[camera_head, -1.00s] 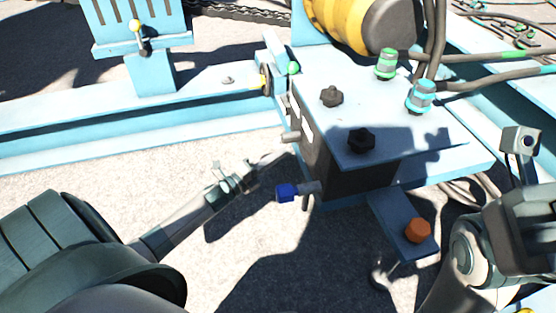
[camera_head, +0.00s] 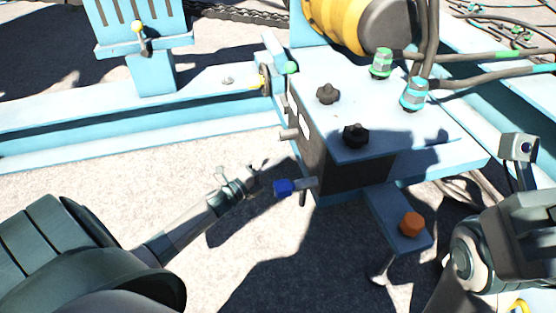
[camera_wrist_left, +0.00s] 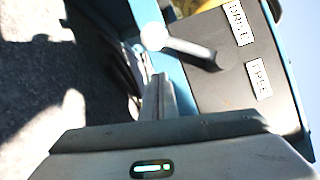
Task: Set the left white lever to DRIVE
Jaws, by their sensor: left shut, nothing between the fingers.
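A lever with a round white knob (camera_wrist_left: 153,37) and a grey shaft shows in the left wrist view. It sticks out leftward from a dark panel (camera_wrist_left: 215,90) with a DRIVE label (camera_wrist_left: 239,24) and a FREE label (camera_wrist_left: 259,79). The shaft meets the panel near the gap between the labels. My left gripper (camera_wrist_left: 157,90) is shut and empty, its tips just below the knob in that view; contact cannot be told. In the head view my left gripper (camera_head: 262,166) is beside the box's dark side (camera_head: 350,177).
A blue-knobbed lever (camera_head: 284,187) sticks out low on the box, close right of my left gripper. A green knob (camera_head: 291,68) is higher up. An orange knob (camera_head: 411,223) stands on a bracket. My right arm is at the right edge. Open ground lies left of the box.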

